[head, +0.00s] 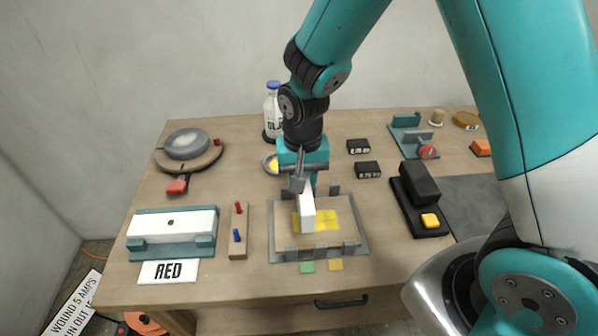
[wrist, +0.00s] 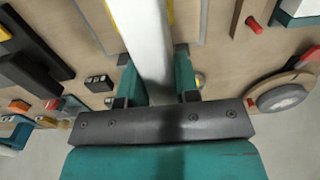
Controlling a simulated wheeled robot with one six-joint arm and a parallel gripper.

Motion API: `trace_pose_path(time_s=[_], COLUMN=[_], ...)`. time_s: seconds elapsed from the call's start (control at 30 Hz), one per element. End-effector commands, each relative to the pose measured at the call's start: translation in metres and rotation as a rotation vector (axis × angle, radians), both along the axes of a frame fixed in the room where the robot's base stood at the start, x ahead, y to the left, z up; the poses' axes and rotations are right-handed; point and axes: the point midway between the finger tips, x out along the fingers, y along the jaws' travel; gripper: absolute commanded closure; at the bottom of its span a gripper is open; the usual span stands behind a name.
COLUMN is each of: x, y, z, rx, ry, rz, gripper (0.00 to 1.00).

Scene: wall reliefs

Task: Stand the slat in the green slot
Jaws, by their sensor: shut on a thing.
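A white slat (head: 306,209) is held in my gripper (head: 302,182), over a grey-framed wooden fixture (head: 275,225) with a yellow patch (head: 328,220). Whether the slat touches the fixture is unclear. In the wrist view the slat (wrist: 148,35) runs between the teal fingers of my gripper (wrist: 158,88). Grey clips (head: 291,253) stand along the fixture's near and far edges. A green square (head: 307,267) lies on the table in front of its near-left clip, and a yellow square (head: 336,264) lies to its right. No slot opening is clear; part of the fixture is hidden by the slat.
Left of the fixture stand a wooden block with red and blue pegs (head: 238,232), a white-topped teal holder (head: 172,228) and a RED card (head: 169,271). A black block with a yellow button (head: 420,195) is on the right. A bottle (head: 271,112) stands behind my arm.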

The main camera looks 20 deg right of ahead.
Motion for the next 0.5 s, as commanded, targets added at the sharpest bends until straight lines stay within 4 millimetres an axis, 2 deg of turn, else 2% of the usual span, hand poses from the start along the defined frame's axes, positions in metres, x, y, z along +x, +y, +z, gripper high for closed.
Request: trace_pose_path(time_s=[0.5], x=[0.000], y=[0.002], z=[-0.044], rx=[0.000], ry=[-0.001], rz=[0.003], gripper=[0.98])
